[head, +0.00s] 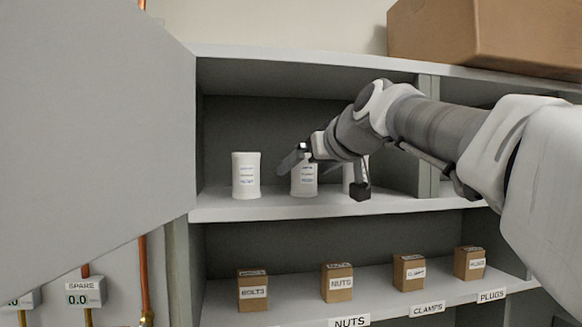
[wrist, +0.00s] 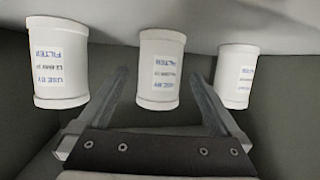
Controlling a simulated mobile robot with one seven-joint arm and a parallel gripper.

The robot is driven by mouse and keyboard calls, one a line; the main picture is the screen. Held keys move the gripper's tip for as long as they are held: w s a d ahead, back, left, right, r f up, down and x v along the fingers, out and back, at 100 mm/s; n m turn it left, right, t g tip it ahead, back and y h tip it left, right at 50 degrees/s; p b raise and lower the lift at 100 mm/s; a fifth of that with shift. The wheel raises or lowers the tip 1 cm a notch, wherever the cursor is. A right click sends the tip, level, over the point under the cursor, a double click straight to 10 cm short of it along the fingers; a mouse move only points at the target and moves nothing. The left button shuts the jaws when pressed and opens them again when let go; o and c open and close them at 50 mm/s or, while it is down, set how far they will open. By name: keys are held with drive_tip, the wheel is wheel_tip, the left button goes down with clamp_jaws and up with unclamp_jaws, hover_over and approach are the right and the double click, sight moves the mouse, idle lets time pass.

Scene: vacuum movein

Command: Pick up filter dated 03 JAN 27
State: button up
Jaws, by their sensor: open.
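Three white cylindrical filters stand upright in a row on the upper shelf: a left one (head: 246,178), a middle one (head: 304,184) and a right one (head: 347,178) partly hidden by my arm. My gripper (head: 295,157) is in front of the middle filter in the head view. The wrist view is upside down. There my gripper (wrist: 158,78) is open, with the middle filter (wrist: 160,55) between its fingertips in the picture. The other two filters show at the left (wrist: 60,90) and right (wrist: 236,72). The printed dates are too small to read surely; contact cannot be told.
The shelf board (head: 300,208) is under the filters. Below are small cardboard boxes labelled bolts (head: 253,292), nuts (head: 338,284), clamps (head: 409,273) and plugs (head: 469,264). A large grey panel (head: 95,130) stands at the left. A big carton (head: 490,35) sits on top.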

drive_tip(key=shift+x, duration=1)
drive_tip(key=shift+c, duration=0.2)
drive_tip(key=c, duration=1.5)
drive_tip(key=shift+r, duration=0.1)
